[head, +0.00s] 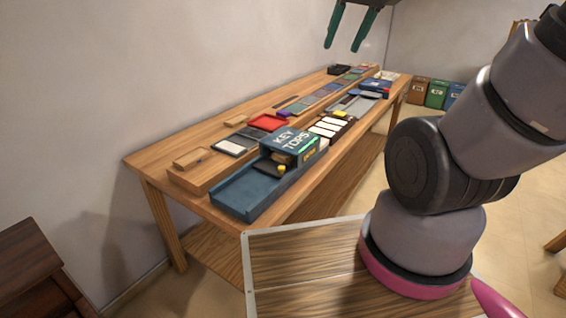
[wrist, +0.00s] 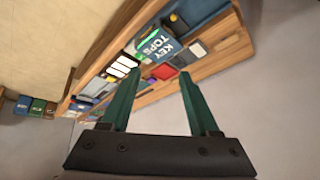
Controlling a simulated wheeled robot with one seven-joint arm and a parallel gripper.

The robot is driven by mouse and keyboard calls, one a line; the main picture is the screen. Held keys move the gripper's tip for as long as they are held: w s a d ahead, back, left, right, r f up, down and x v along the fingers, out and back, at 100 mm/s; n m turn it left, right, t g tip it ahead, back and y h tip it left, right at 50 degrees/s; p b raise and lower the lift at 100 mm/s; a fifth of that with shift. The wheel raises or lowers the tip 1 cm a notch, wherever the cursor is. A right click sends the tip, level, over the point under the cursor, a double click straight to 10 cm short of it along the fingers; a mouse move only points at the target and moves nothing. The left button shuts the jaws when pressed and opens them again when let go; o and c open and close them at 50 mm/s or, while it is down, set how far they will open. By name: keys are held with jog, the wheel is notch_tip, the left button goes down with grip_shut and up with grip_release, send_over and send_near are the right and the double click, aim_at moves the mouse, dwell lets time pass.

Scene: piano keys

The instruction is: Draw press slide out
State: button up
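A blue press labelled KEY TOPS (head: 289,141) stands near the front end of the long wooden bench (head: 150,159). A long blue tray (head: 238,193) extends from it toward the near left. A dark piece with a yellow knob (head: 281,169) sits at the press mouth; I cannot tell how far it is inside. The press also shows in the wrist view (wrist: 153,45), with the yellow knob (wrist: 174,17) above it. My gripper (head: 342,48) is high above the bench, apart from everything. Its two green fingers are spread with nothing between them in the wrist view (wrist: 158,75).
A red tray (head: 268,122), white key pieces (head: 328,126) and a raised wooden rack (head: 195,178) lie around the press. Several coloured bins (head: 437,94) stand on the floor at the far right. The air around my gripper is clear.

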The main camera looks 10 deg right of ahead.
jog(key=w+f+n+g+h, duration=0.1)
jog(key=w+f+n, duration=0.3)
jog(key=w, duration=0.2)
jog(key=n+g, duration=0.5)
jog(key=n, duration=1)
send_over(281, 167)
notch_tip(281, 167, down, 27)
notch_tip(281, 167, down, 10)
jog(key=shift+f, duration=0.1)
grip_shut()
